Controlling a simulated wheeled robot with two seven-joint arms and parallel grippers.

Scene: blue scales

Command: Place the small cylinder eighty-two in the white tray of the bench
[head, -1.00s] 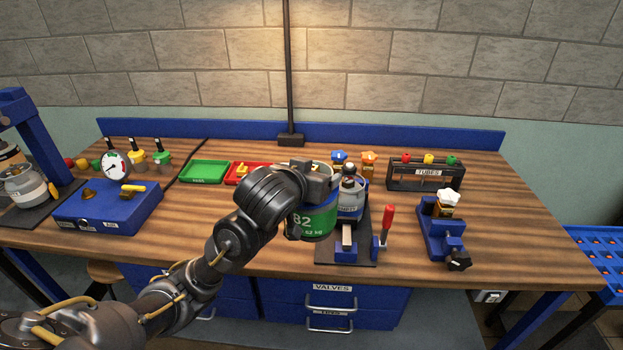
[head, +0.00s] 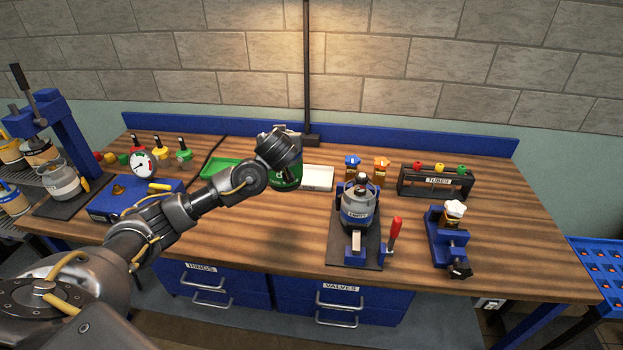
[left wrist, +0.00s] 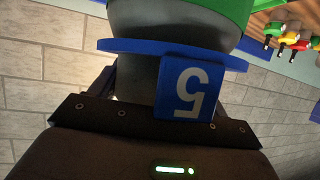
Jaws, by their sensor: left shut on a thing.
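The small cylinder eighty-two (head: 287,178) is green with white print, held upright at the back middle of the bench in the head view. My left gripper (head: 288,140) is shut on its top, and my wrist hides part of it. In the left wrist view its green body (left wrist: 190,12) shows at the top, with a grey neck and a blue collar (left wrist: 190,88) bearing an upside-down 5. The white tray (head: 320,178) lies just right of the cylinder, its left part hidden. I cannot tell whether the cylinder touches the bench or the tray. My right gripper is not in view.
A green tray (head: 216,168) lies to the left. A grey cylinder (head: 357,208) stands on a dark stand with a red-handled clamp (head: 394,235) to the right. A tube rack (head: 436,181) and a blue vice (head: 447,240) stand further right. The bench front (head: 270,235) is clear.

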